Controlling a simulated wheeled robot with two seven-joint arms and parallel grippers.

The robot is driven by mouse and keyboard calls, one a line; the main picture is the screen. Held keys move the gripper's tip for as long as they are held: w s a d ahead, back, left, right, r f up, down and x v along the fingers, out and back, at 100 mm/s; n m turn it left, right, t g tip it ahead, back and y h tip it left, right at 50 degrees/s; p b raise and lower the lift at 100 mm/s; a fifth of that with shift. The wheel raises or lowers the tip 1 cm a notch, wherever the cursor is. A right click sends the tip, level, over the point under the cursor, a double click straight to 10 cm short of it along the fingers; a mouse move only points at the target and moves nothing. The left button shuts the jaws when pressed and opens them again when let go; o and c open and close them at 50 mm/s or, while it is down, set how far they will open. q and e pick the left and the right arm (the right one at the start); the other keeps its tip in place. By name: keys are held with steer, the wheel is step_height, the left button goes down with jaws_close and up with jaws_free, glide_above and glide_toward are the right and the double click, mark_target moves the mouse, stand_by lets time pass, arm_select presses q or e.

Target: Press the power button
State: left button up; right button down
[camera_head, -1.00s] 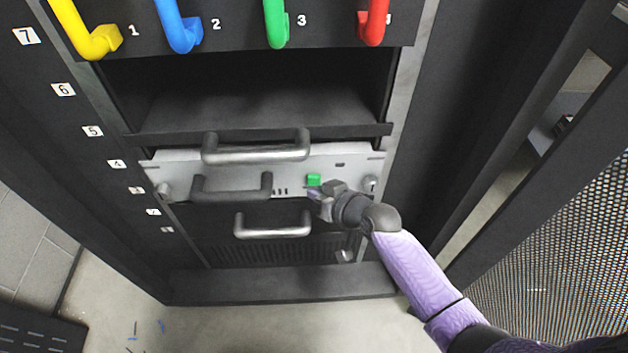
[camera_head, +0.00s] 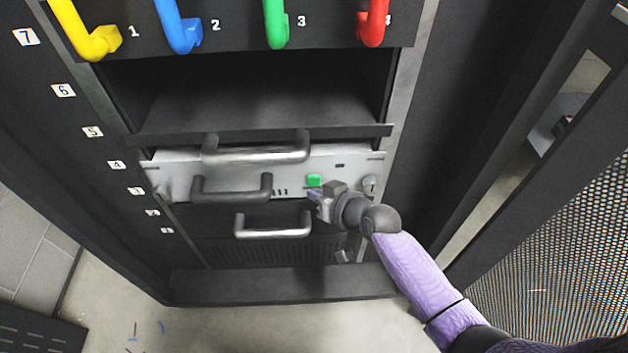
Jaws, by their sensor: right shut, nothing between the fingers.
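A small green button (camera_head: 314,180), which I take to be the power button, sits on the light grey front panel (camera_head: 353,163) of a unit in the rack. It looks bright green and is fully in view. My right gripper (camera_head: 314,196) is shut and empty, its fingertips just below the button in the picture. I cannot tell how far the fingertips are from the panel. My left gripper is not in view.
Grey handles (camera_head: 257,149) stick out left of the button. A round lock (camera_head: 370,184) is on the panel's right. Yellow, blue, green and red (camera_head: 374,25) handles hang above an empty bay (camera_head: 255,105). A perforated door (camera_head: 565,235) stands open at right.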

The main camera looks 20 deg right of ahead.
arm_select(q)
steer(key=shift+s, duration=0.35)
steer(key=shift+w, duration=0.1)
arm_select(e)
steer(key=shift+w+d, duration=0.15)
steer(key=shift+w, duration=0.25)
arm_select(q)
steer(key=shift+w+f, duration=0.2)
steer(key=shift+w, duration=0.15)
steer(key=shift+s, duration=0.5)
arm_select(e)
steer(key=shift+w, duration=0.15)
